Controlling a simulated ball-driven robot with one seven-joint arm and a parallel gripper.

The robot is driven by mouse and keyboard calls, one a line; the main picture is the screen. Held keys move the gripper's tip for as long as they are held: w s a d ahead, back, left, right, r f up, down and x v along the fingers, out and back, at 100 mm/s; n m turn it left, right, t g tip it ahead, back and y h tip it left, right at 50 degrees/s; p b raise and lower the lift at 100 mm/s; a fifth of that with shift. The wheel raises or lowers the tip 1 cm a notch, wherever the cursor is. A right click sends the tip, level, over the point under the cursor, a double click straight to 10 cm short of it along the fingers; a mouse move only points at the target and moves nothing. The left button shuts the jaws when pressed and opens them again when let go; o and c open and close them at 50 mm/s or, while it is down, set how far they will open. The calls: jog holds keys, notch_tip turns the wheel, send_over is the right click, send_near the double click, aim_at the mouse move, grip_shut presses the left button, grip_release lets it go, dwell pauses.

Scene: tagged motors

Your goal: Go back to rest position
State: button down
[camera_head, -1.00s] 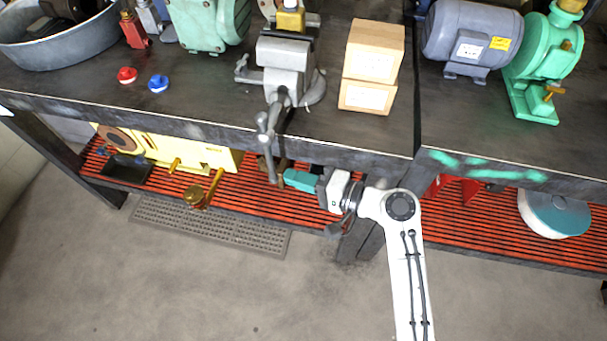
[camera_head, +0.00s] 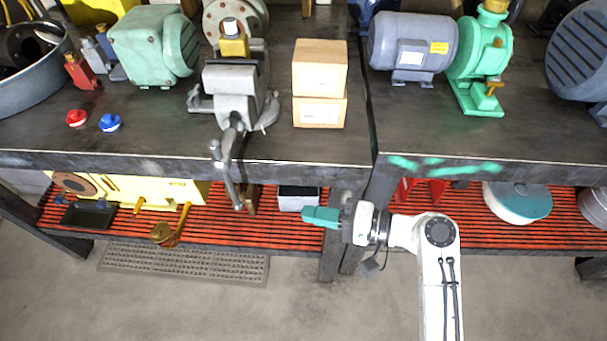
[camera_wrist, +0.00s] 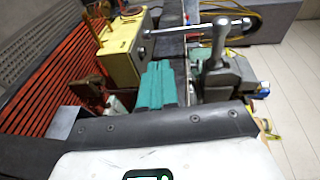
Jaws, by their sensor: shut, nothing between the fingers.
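My gripper (camera_head: 318,216) has teal fingers and shows in the head view in front of the workbench, below the bench top's front edge and beside a bench leg. In the wrist view its teal fingers (camera_wrist: 157,85) lie side by side, shut, with nothing held. My white arm reaches up to it from the bottom right of the head view. The gripper appears apart from the bench and the lower shelf.
The grey vise (camera_head: 230,95) overhangs the bench top (camera_head: 180,135), its handle hanging left of my gripper. Two stacked boxes (camera_head: 320,82), a grey motor (camera_head: 411,45) and a green pump (camera_head: 478,65) stand on top. The red slatted shelf (camera_head: 285,232) lies below. Floor in front is clear.

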jog(key=s+d+f+n+h, duration=0.2)
jog(key=s+d+f+h, duration=0.6)
jog(key=s+d+f, duration=0.3)
jog(key=s+d+g+h, duration=0.3)
jog(key=s+d+h, duration=0.5)
jog(key=s+d, duration=0.5)
jog(key=shift+d+f, duration=0.4)
jog(key=shift+d, duration=0.5)
jog(key=shift+s, duration=0.1)
